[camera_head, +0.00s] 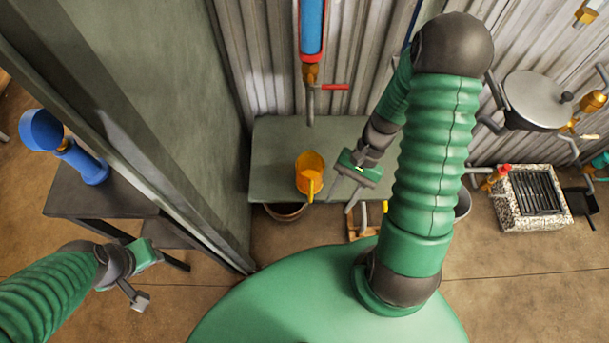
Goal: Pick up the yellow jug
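The yellow jug (310,170) stands on a grey-green table (275,140) against the corrugated wall, with its narrow part towards me. My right gripper (341,198) is just right of the jug, near the table's front edge. Its two fingers are spread apart with nothing seen between them, and it looks clear of the jug. My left gripper (138,299) is at the lower left, far from the jug, beyond the grey partition. Its fingers are seen at an angle that hides whether they are apart.
A red tap (334,87) on a blue-and-red pipe hangs above the table. A grey partition (190,110) stands on the left, with a blue object (85,160) on a dark table beyond it. A bowl (286,211) is under the table. A stone grill (535,198) and large pot (538,100) are right.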

